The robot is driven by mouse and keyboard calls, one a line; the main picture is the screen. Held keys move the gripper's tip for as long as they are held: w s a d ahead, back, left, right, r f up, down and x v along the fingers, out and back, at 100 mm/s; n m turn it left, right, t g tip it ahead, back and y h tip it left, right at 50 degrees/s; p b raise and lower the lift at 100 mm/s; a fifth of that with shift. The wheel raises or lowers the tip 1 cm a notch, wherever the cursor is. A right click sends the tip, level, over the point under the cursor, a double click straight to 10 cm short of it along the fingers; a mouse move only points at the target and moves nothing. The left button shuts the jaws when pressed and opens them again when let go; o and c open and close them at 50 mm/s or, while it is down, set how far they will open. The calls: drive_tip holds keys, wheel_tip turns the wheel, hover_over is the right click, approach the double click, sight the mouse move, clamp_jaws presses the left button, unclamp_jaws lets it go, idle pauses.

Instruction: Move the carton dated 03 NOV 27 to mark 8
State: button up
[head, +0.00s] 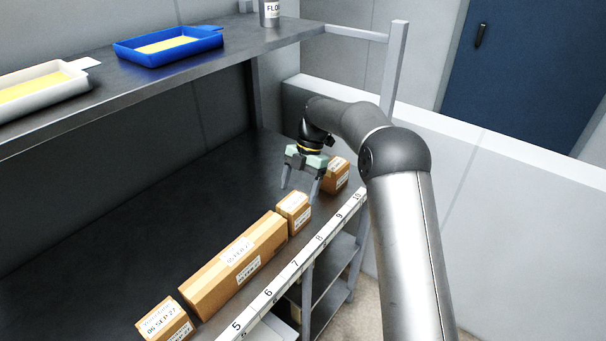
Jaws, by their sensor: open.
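Several brown cartons stand in a row on the dark shelf. The nearest carton (164,321) reads 06 SEP 27. A long carton (232,267) lies behind it, with labels I cannot read surely. A small carton (293,213) stands close to its far end. Another small carton (336,175) stands farther back, near the 10 end of the strip. I cannot make out 03 NOV 27 on any label. Mark 8 (319,238) is on the white numbered strip along the shelf's front edge. My gripper (301,190) is open and empty, fingers down, by the two small cartons; the farthest is partly behind it.
The numbered strip (280,281) shows 5 to 10. An upper shelf (110,78) holds a blue tray (168,45), a pale tray (42,88) and a flour tin (269,13). A shelf post (392,70) stands behind my arm. The dark shelf behind the cartons is clear.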

drive_tip(key=v, duration=0.5)
drive_tip(key=s+d+r+m+t+h, duration=0.1)
drive_tip(key=s+d+r+m, duration=0.25)
drive_tip(key=s+m, duration=0.4)
drive_tip(key=s+d+r+m+t+h, duration=0.1)
drive_tip(key=s+d+r+m, duration=0.25)
drive_tip(key=s+m, duration=0.35)
drive_tip(key=s+d+f+m, duration=0.2)
drive_tip(key=s+m, duration=0.2)
drive_tip(key=s, duration=0.3)
drive_tip(key=s+d+f+m+t, duration=0.1)
drive_tip(key=s+d+f+m, duration=0.1)
drive_tip(key=s+m, duration=0.3)
drive_tip(key=s+d+f+m+t, duration=0.1)
drive_tip(key=s+m, duration=0.4)
drive_tip(key=s, duration=0.6)
drive_tip(key=d+f, duration=0.1)
drive_tip(key=d, duration=0.1)
drive_tip(key=shift+s+d+f+h, duration=0.25)
drive_tip(key=shift+f+h, duration=0.15)
